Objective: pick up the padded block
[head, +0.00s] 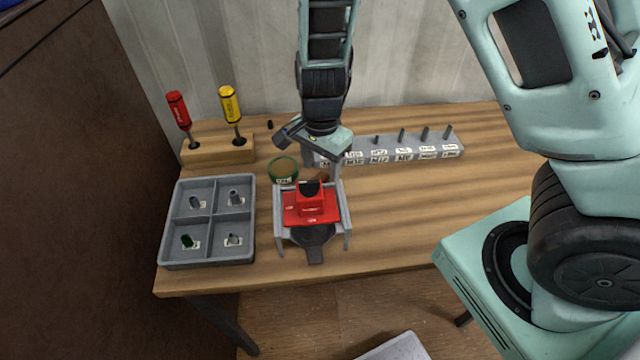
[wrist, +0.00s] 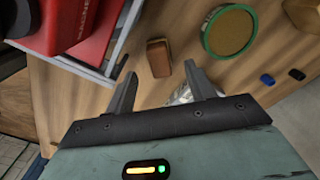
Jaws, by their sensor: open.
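A small brown block (wrist: 158,57) with rounded edges, which looks like the padded block, stands on the wooden table in the wrist view. My gripper (wrist: 160,76) is open, with one finger on either side of the block's near end in the picture. The fingers look apart from the block, and nothing is held. In the head view, the block (head: 323,174) is mostly hidden behind the red device and under my gripper.
The red device (head: 311,205) in its grey frame stands close to the block. A green-rimmed round dish (head: 283,168) is beside it. A grey four-part tray (head: 207,222), a screwdriver stand (head: 218,151) and a labelled peg rack (head: 400,151) stand around. The table's right side is clear.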

